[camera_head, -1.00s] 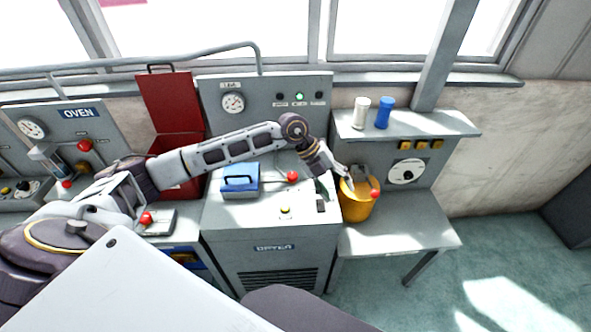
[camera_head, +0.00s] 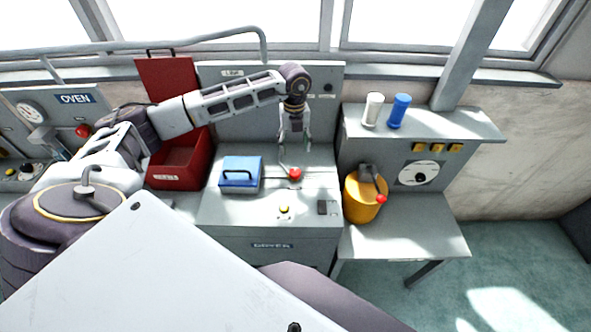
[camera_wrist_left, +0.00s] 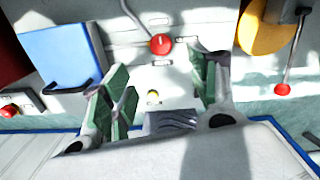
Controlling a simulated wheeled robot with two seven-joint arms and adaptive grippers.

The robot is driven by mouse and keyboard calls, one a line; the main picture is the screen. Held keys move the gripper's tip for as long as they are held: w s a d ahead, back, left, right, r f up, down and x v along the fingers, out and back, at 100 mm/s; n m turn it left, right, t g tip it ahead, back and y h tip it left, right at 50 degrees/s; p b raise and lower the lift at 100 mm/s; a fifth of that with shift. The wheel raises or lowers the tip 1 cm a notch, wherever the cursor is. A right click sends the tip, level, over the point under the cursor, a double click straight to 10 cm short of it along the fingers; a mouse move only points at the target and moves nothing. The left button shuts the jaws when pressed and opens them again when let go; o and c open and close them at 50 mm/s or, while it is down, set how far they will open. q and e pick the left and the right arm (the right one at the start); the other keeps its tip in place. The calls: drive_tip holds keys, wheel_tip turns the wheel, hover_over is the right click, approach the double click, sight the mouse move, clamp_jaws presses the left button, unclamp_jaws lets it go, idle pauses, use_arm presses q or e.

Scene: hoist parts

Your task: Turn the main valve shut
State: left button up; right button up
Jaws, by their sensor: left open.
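A lever with a red knob (camera_head: 295,174) stands on the grey dryer top; the knob also shows in the left wrist view (camera_wrist_left: 160,44). A second lever with a red knob (camera_head: 381,199) sits on the yellow pot (camera_head: 360,204) at the right; this knob shows at the right of the wrist view (camera_wrist_left: 282,89). No label tells which is the main valve. My left gripper (camera_head: 294,143) points down above and just behind the dryer lever. Its green-padded fingers (camera_wrist_left: 160,100) are apart with nothing between them. My right gripper is out of view.
A blue box (camera_head: 232,183) with a handle stands left of the dryer lever, beside an open red box (camera_head: 168,181). White (camera_head: 372,109) and blue (camera_head: 399,111) cylinders stand on the right shelf.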

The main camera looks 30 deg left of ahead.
sight(295, 172)
use_arm(q)
wheel_tip(295, 172, down, 14)
drive_tip(key=p, duration=0.2)
drive_tip(key=shift+p, duration=0.4)
idle(0.5)
drive_tip(key=shift+c, duration=0.3)
drive_tip(key=shift+w, duration=0.1)
drive_tip(key=c, duration=1)
